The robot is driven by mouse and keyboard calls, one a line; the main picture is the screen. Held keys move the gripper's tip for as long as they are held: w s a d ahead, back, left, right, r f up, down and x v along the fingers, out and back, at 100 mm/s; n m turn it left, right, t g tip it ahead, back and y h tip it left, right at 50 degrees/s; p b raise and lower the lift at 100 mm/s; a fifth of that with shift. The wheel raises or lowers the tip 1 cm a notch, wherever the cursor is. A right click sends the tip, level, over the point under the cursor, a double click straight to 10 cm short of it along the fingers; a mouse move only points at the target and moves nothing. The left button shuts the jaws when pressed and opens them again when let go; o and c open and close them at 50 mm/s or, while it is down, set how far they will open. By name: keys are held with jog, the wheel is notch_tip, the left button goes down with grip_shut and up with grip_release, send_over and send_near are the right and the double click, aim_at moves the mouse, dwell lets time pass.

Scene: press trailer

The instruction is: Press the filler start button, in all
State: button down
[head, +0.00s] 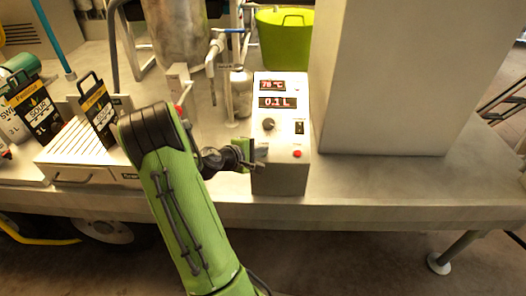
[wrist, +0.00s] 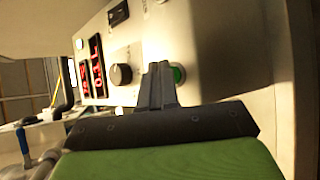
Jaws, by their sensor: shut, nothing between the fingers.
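The filler control box (head: 282,179) stands on the metal deck, with its front panel facing me. Its panel has a green button (wrist: 179,73), partly hidden behind my fingers in the wrist view. In the head view my gripper (head: 254,159) is in front of the box's lower left, and I cannot make out the green button there. My gripper also shows in the wrist view (wrist: 158,70), shut and empty, with its tips beside the green button. I cannot tell whether they touch it. A red button (head: 297,154) is at the lower right of the panel.
The panel also has a knob (head: 268,124), a black switch (head: 299,127) and red displays reading 78 °C and 0.1 L (head: 278,102). A bottle (head: 241,92) stands left of the box. A large pale column (head: 390,75) rises to its right. Black cartons (head: 99,112) stand farther left.

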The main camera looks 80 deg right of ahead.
jog(key=shift+a+r, duration=0.25)
jog(key=shift+r, duration=0.2)
jog(key=r+p, duration=0.1)
jog(key=a+r+p, duration=0.1)
jog(key=r, duration=0.1)
jog(key=a+r+p, duration=0.1)
jog(key=shift+s+a+r, duration=0.15)
jog(key=shift+s+r, duration=0.05)
jog(key=shift+s, duration=0.1)
dwell(0.8)
